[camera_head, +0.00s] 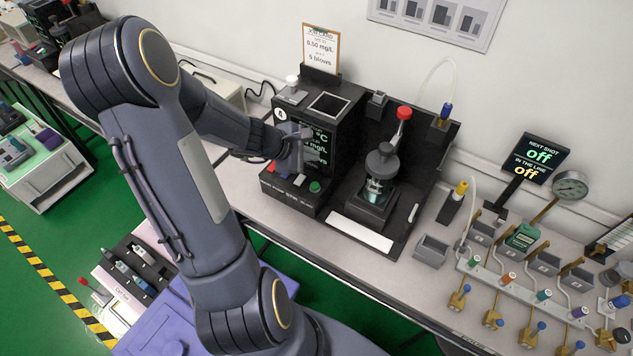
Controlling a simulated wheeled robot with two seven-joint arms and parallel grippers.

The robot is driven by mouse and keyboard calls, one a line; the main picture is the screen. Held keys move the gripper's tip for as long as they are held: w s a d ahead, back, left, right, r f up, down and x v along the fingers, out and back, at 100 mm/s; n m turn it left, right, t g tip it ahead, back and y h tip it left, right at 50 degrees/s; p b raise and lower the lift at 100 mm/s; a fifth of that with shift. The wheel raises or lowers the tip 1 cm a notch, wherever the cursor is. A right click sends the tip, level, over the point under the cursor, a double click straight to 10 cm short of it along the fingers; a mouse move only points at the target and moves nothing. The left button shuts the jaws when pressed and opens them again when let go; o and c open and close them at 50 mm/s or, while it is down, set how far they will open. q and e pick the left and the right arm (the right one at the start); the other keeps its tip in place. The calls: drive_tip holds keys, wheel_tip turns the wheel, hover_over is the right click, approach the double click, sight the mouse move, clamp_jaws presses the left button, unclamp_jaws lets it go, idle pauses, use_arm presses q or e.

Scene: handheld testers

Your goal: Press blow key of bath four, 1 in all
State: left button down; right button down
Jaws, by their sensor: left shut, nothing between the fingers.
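A black tester unit (335,115) stands on the bench, with a lit screen (319,140) reading "°C" and "mg/L". Its front ledge carries a red key (271,165), a pale key (300,180) and a green key (315,187). My left gripper (297,158) is shut and empty, in front of the screen and just above the keys, hiding part of both. I cannot tell whether it touches a key. My right gripper is not in view.
A black stand with a glass jar (376,190) and red knob (404,113) is right of the unit. A rail of valves (520,290) fills the bench's right. A grey bin (432,250) stands between.

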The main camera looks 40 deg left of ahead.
use_arm(q)
drive_tip(key=shift+f, duration=0.15)
drive_tip(key=b, duration=0.7)
hover_over(311, 187)
wheel_tip(311, 187, down, 8)
drive_tip(key=shift+d+r, duration=0.1)
drive_tip(key=shift+f+b, duration=0.35)
drive_tip(key=shift+b, duration=0.25)
idle(1.0)
drive_tip(key=shift+f+b, duration=0.4)
drive_tip(key=shift+b, duration=0.15)
drive_tip(key=shift+f+b, duration=0.5)
drive_tip(key=shift+b, duration=0.1)
idle(0.5)
idle(0.4)
drive_tip(key=shift+r+p, duration=0.75)
drive_tip(key=shift+r, duration=0.15)
